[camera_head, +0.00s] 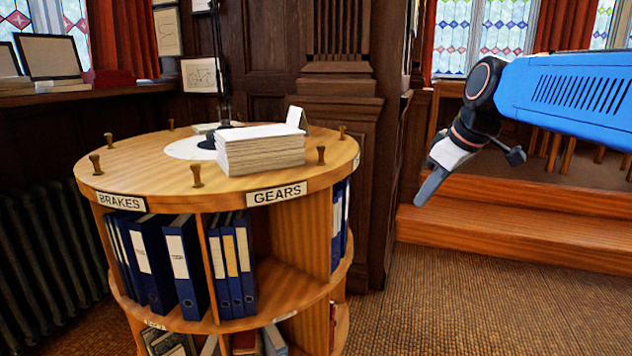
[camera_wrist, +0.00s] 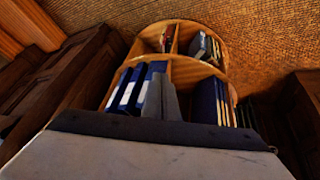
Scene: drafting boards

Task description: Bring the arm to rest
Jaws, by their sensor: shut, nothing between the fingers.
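My blue arm comes in from the right in the head view and bends down at the wrist. My gripper (camera_head: 422,196) hangs at its end, pointing down and to the left, shut and empty. It is in the air to the right of the round wooden stand (camera_head: 130,168), clear of it and touching nothing. In the wrist view my gripper's grey fingers (camera_wrist: 162,92) are together at the middle, in front of the shelves with blue binders (camera_wrist: 130,88).
A stack of paper (camera_head: 262,155) lies on the stand, whose rim carries several small pegs. Wooden steps (camera_head: 500,235) are at the right, with carpet (camera_head: 470,295) free in front. A radiator (camera_head: 45,245) is at the left.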

